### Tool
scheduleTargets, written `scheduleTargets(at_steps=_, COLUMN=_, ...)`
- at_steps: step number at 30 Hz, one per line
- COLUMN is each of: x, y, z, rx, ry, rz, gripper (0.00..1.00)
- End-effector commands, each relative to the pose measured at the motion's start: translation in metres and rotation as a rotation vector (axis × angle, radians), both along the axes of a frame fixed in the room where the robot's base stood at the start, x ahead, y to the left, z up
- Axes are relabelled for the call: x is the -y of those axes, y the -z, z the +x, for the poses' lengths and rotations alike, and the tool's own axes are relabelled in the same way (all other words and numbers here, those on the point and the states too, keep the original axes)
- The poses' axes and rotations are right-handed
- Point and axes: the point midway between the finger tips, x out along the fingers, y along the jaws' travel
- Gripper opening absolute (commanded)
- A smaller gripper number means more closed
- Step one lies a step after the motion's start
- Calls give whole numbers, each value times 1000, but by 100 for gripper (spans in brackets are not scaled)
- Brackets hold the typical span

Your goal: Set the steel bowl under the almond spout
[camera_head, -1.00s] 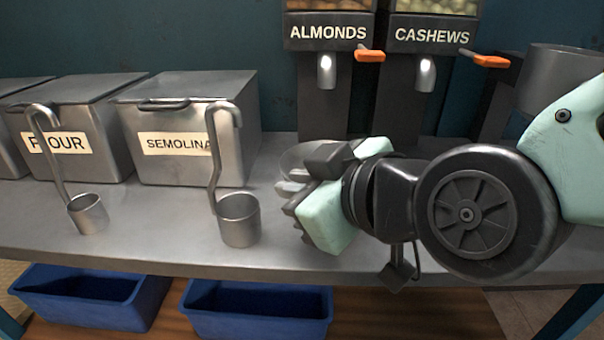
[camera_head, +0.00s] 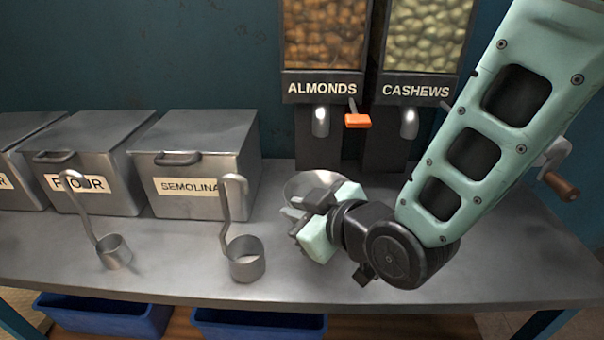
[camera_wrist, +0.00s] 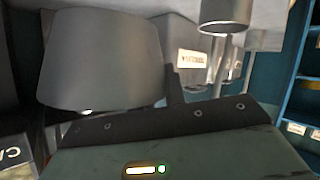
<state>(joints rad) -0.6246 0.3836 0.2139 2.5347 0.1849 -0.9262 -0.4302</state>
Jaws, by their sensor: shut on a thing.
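The steel bowl (camera_head: 306,184) shows in the head view as a shiny curved piece, mostly hidden behind my gripper (camera_head: 308,207). My gripper is shut on the bowl and holds it low over the counter; whether the bowl touches the counter is unclear. The almond spout (camera_head: 321,121) hangs from the ALMONDS dispenser (camera_head: 323,88), above and behind the bowl. Its orange lever (camera_head: 357,119) is just right of the spout. In the wrist view a large smooth grey form (camera_wrist: 100,60) fills the left, likely the bowl close up.
The cashew spout (camera_head: 408,122) is to the right. Steel bins marked SEMOLINA (camera_head: 190,165) and FLOUR (camera_head: 90,160) stand left, with two ladles (camera_head: 246,262) (camera_head: 114,252) before them. Blue tubs (camera_head: 105,315) sit below. The front of the counter (camera_head: 180,262) is mostly clear.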

Motion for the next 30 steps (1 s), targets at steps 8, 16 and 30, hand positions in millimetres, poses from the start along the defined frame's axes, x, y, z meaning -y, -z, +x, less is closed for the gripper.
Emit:
scheduleTargets(at_steps=8, x=4, y=1, z=70, rx=2, ry=7, rz=0, gripper=0)
scheduleTargets(at_steps=16, x=6, y=0, z=129, rx=1, ry=5, rz=0, gripper=0)
scheduleTargets(at_steps=30, x=5, y=53, z=126, rx=-3, ry=1, rz=-2, gripper=0)
